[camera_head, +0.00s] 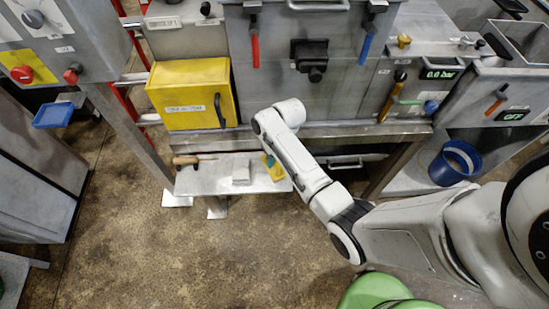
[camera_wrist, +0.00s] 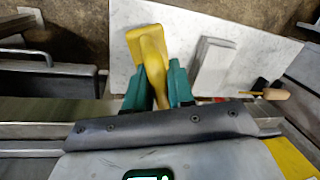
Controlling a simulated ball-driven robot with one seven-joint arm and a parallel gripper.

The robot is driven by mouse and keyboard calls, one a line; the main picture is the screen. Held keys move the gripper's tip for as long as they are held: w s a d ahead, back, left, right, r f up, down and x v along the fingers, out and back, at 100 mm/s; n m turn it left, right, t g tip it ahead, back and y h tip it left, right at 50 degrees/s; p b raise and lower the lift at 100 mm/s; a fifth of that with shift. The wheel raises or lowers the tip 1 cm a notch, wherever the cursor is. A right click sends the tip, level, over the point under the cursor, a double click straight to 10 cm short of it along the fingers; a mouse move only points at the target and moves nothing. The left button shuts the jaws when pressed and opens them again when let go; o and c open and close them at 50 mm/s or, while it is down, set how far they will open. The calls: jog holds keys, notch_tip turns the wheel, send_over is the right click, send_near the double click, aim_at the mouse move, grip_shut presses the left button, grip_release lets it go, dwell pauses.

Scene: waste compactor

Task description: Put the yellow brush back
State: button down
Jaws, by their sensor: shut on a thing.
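A yellow brush (camera_wrist: 148,42) is between the teal fingers of my gripper (camera_wrist: 157,85) in the wrist view. The gripper is shut on the brush's narrower part, and its wider end points away from the fingers. In the head view the yellow brush (camera_head: 276,171) and the teal fingertips (camera_head: 269,160) show at the right part of a white shelf (camera_head: 212,182). I cannot tell whether the brush touches the shelf or is just above it. The bristles are hidden.
A grey block (camera_head: 241,171) and a wooden-handled tool (camera_head: 186,160) lie on the shelf left of the brush. A yellow box (camera_head: 190,92) is mounted above the shelf. A blue bucket (camera_head: 455,163) stands at the right. Floor (camera_head: 200,255) in front is clear.

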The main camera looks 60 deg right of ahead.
jog(key=shift+f, duration=0.1)
jog(key=c, duration=1)
grip_release()
jog(key=shift+o, duration=0.2)
jog(key=b+v, duration=0.1)
jog(key=v, duration=1.1)
jog(key=s+a+f+n+h, duration=0.1)
jog(key=s+a+n, duration=0.4)
jog(key=s+a, duration=0.9)
jog(key=s+h, duration=0.1)
jog(key=s, duration=0.2)
jog(key=shift+s+f, duration=0.25)
jog(key=shift+f, duration=0.15)
jog(key=shift+a, duration=0.1)
